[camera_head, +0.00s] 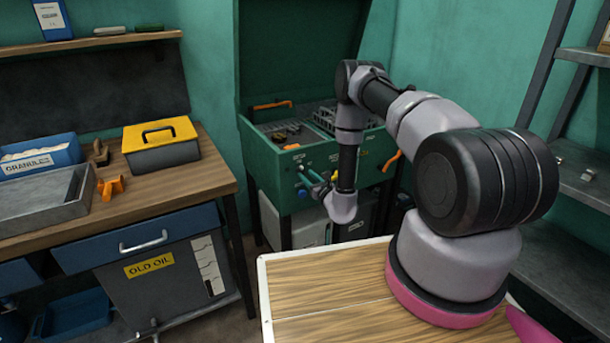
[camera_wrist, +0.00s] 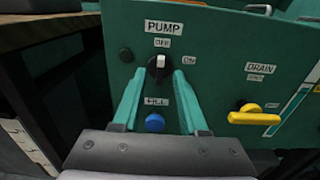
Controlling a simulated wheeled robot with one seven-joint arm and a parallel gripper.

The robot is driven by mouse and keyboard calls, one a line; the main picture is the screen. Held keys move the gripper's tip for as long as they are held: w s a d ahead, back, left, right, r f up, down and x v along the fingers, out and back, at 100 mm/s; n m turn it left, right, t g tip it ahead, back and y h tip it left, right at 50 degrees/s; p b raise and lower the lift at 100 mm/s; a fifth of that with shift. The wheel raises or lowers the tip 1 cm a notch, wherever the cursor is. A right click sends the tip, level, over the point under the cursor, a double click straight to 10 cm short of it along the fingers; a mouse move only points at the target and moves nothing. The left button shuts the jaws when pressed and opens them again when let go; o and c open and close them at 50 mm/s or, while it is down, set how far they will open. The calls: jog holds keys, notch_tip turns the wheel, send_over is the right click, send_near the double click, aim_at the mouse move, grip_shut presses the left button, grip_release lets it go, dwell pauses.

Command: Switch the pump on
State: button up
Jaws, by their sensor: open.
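The pump knob (camera_wrist: 158,66) is a round black dial with a white pointer on the green front panel, under the PUMP label (camera_wrist: 178,27). Its white pointer stands about upright, toward the upper small label, which reads like OFF; the ON label (camera_wrist: 188,60) is to its right. My gripper (camera_wrist: 157,76) has its two teal fingers apart, one on each side below the knob. Whether they touch the knob I cannot tell. In the head view my gripper (camera_head: 318,188) is at the front of the green parts washer (camera_head: 262,165), where the knob is hard to make out.
A blue button (camera_wrist: 155,122) sits below the knob, between my fingers. A yellow drain lever (camera_wrist: 254,115) is to the right. In the head view, a workbench (camera_head: 160,190) with a yellow toolbox (camera_head: 160,145) stands left, and metal shelves (camera_head: 580,175) stand right.

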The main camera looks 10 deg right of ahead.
aim_at(301, 171)
jog(key=shift+x, duration=1.1)
grip_shut()
